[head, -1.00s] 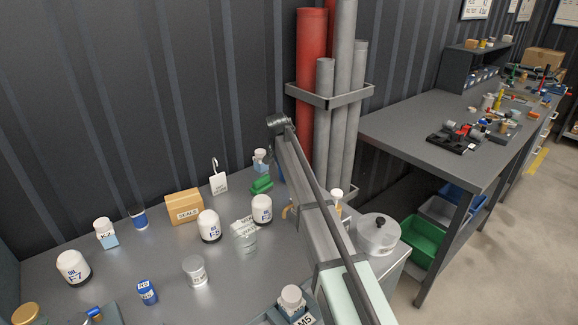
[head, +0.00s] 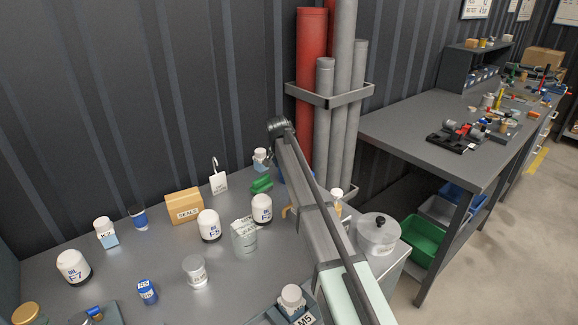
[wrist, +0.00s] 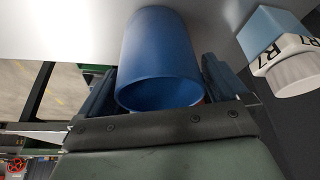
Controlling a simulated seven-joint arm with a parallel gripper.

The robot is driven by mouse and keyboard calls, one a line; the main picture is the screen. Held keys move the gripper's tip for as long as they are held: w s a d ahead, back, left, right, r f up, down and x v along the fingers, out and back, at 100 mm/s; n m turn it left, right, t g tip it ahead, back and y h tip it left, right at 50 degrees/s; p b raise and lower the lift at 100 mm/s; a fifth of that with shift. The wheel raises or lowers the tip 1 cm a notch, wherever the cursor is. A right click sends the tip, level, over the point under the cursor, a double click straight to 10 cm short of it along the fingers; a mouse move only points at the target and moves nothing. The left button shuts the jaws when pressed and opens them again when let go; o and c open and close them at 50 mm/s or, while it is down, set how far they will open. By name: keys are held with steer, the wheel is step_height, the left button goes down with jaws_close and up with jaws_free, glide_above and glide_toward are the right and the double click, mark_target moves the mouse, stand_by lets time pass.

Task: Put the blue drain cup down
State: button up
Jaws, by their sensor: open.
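The blue drain cup (wrist: 160,55) fills the middle of the wrist view, its round rim facing the camera. Its far end is against or close to the grey surface; contact cannot be made out. My gripper (wrist: 160,88) is open, with one finger on each side of the cup. The cup is between the fingers and not clamped. In the head view my arm hides the gripper and most of that spot. A sliver of blue (head: 281,176) beside my arm may be the cup.
A bottle marked R7 (wrist: 281,55) is close to the right of the cup. On the grey bench (head: 120,275) are a green item (head: 262,185), white jars (head: 262,209), a glass jar (head: 244,236) and a box (head: 184,206). Pipes (head: 324,120) stand behind my arm.

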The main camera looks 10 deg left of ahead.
steer(key=v, duration=1.2)
stand_by(0.3)
